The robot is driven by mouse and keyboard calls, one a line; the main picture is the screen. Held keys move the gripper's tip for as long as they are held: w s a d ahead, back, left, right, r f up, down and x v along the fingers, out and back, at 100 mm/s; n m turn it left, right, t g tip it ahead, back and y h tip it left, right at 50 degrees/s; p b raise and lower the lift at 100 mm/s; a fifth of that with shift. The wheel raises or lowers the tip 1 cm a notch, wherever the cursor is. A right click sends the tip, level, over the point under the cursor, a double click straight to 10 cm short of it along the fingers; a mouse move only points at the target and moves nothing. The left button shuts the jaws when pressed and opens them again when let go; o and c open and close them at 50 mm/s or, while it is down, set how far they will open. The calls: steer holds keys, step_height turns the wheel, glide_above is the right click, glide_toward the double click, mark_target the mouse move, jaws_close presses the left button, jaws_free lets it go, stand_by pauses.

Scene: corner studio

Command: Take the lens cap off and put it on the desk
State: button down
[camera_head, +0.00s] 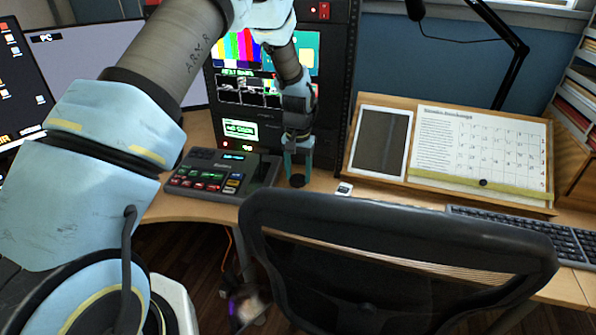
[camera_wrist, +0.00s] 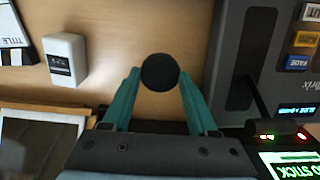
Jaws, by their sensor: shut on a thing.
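The lens cap, a small black disc, shows in the wrist view (camera_wrist: 159,72) between the tips of my gripper's teal fingers. It also shows as a dark round spot in the head view (camera_head: 297,182). My gripper (camera_head: 298,171) points down at the desk (camera_head: 323,182), between the button console and a small white box, and is shut on the cap. The cap is over the wooden desk top near its front edge; whether it touches the wood I cannot tell. No camera lens is seen in either view.
The button console (camera_head: 222,175) stands close to the left of my gripper. The small white box (camera_head: 344,189) and a tablet (camera_head: 380,142) on a slanted board are to the right. An office chair (camera_head: 390,240) stands in front of the desk. A rack with screens (camera_head: 338,60) rises behind.

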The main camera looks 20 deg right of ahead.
mark_target(298, 178)
steer(key=shift+f+b, duration=0.95)
steer(key=shift+f, duration=0.75)
steer(key=shift+c, duration=0.5)
jaws_free()
